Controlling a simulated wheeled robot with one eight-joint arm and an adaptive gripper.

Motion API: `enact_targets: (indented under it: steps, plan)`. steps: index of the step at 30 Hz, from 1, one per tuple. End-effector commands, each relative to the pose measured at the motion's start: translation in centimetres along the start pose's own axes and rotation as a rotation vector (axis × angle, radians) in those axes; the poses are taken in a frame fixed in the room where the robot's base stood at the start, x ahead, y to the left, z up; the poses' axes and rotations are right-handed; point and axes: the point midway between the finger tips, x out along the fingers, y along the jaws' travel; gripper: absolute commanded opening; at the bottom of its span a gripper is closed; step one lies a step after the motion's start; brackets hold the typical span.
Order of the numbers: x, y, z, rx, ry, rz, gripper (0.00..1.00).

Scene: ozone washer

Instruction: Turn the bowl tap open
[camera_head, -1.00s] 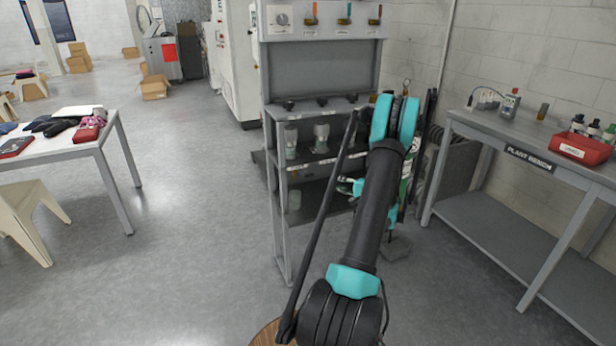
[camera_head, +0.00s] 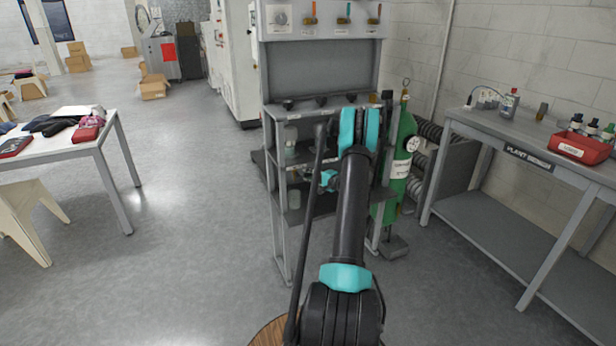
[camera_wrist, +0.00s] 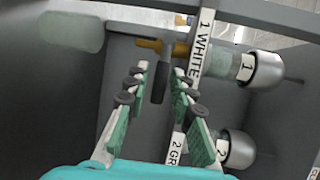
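In the wrist view, a brass tap (camera_wrist: 150,45) with a dark lever (camera_wrist: 160,82) is at the top centre, by a label strip reading "1 WHITE" (camera_wrist: 203,45). I take it to be the bowl tap; no label names it so. My gripper (camera_wrist: 160,74) is open, its two padded fingers either side of the lever with a gap visible on each side. Whether either finger touches it I cannot tell. In the head view, my arm covers most of the gripper and the tap at the grey stand (camera_head: 270,190).
Two metal-ended clear vessels marked 1 (camera_wrist: 262,70) and 2 (camera_wrist: 236,150) lie right of my fingers. A green gas cylinder (camera_head: 404,150) stands right of the stand. The plant bench (camera_head: 500,140) is further right. Floor to the left is open.

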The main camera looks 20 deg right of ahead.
Motion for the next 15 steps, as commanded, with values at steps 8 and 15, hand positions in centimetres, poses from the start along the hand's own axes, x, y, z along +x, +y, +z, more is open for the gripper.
enact_targets:
  steps: [8, 15]
  plan:
    - [0.87, 0.00, 0.02, 0.000, 0.000, 0.000, 0.24]
    - [0.85, 0.00, 0.01, 0.000, 0.000, 0.000, 0.13]
